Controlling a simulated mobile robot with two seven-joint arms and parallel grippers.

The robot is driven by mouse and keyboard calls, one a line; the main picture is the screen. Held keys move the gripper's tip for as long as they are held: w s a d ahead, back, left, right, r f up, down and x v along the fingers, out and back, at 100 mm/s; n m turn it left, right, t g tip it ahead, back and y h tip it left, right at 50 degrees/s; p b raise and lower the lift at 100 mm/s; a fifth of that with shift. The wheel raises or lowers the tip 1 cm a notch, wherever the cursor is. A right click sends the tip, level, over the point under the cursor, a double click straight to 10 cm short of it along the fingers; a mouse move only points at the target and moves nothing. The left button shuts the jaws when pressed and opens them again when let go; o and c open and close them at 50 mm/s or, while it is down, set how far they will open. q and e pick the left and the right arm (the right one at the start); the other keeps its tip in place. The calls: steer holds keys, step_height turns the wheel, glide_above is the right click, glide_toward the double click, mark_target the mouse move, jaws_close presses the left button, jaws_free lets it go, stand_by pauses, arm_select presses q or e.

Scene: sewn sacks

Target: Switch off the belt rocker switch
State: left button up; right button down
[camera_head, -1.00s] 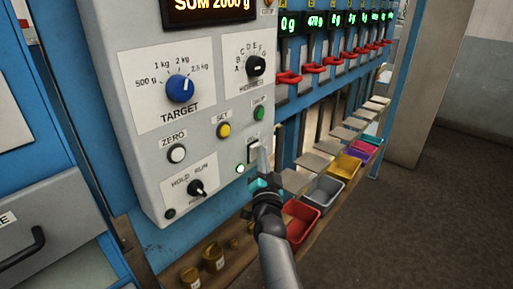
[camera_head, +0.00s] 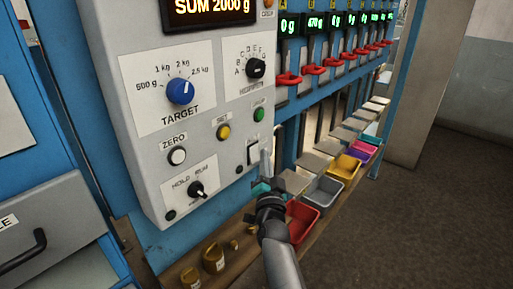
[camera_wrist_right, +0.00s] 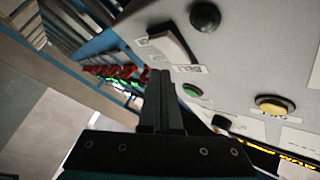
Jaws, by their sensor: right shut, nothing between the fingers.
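The belt rocker switch (camera_head: 253,150) is on the lower right of the grey control panel (camera_head: 150,190), with a pale face in a dark frame. A small round lamp (camera_head: 239,169) left of it is dark. My right gripper (camera_head: 266,164) is just right of and below the switch, shut and empty. In the right wrist view the shut fingers (camera_wrist_right: 161,88) stand close to the rocker (camera_wrist_right: 175,45); I cannot tell whether they touch it. The dark lamp (camera_wrist_right: 205,15) shows beyond it. My left gripper is not in view.
The panel also has a yellow button (camera_head: 223,132), a green button (camera_head: 258,114), a white button (camera_head: 177,156), a blue target knob (camera_head: 180,91) and black knobs. Coloured bins, including a red one (camera_head: 302,222), stand on a shelf at the right. Brass weights (camera_head: 213,257) stand below the panel.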

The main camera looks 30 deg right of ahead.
steer(key=shift+s, duration=0.1)
steer(key=s, duration=0.1)
steer(key=s+d+p, duration=0.1)
steer(key=s, duration=0.1)
steer(key=s+d, duration=0.1)
steer(key=shift+s+f, duration=0.25)
steer(key=shift+f, duration=0.05)
stand_by(0.6)
